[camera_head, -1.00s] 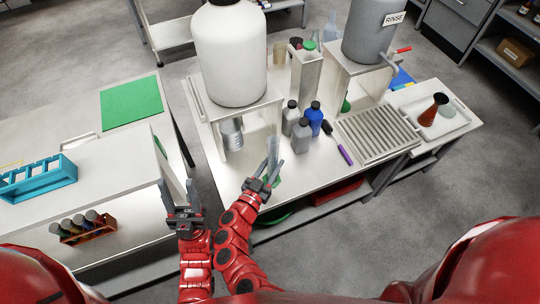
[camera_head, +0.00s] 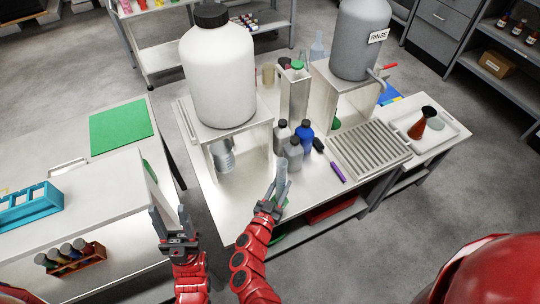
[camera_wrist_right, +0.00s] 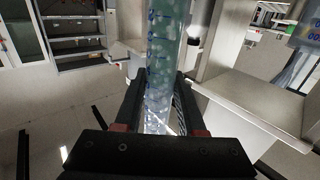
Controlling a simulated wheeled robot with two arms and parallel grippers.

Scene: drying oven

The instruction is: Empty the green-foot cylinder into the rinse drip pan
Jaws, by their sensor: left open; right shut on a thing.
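My right gripper (camera_head: 275,200) is shut on the cylinder (camera_head: 282,176), a clear tube held roughly upright over the near part of the middle bench. In the right wrist view the cylinder (camera_wrist_right: 163,55) stands between the fingers, with blue graduation marks and a speckled, pale greenish look. A bit of green shows by the gripper, perhaps its foot. The rinse drip pan (camera_head: 368,148) is the slatted metal tray in front of the grey RINSE tank (camera_head: 360,40), right of and beyond the cylinder. My left gripper (camera_head: 169,222) is open and empty beside the left bench.
A white tank (camera_head: 218,70) stands on a raised stand at the back left.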

